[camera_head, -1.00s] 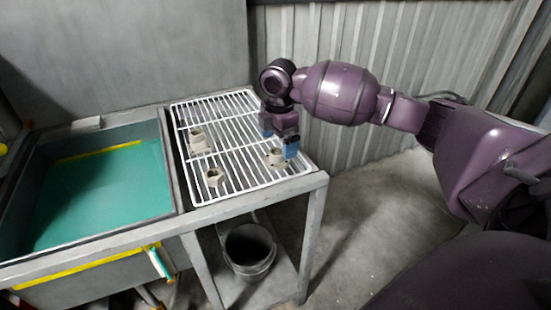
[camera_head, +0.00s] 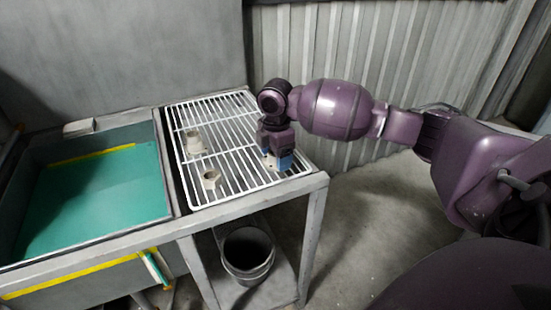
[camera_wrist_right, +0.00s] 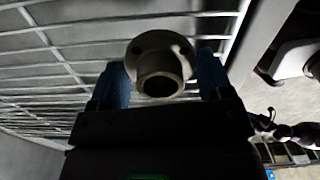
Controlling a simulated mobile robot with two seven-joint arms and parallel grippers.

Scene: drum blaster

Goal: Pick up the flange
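A beige flange (camera_wrist_right: 160,65), with a round holed plate and a short tube, stands on the white wire rack (camera_head: 237,128). My right gripper (camera_head: 277,161) points down over it at the rack's right front part. In the right wrist view the flange is between the two blue fingers (camera_wrist_right: 163,80), with a small gap on the right side. The fingers are apart and do not look closed on it. In the head view the gripper hides most of the flange. My left gripper is in neither view.
Two more beige fittings stand on the rack, one farther back (camera_head: 194,143) and one nearer the front (camera_head: 211,180). A basin with a green bottom (camera_head: 95,200) is left of the rack. A dark bucket (camera_head: 247,254) is below. A corrugated wall (camera_head: 400,50) stands behind.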

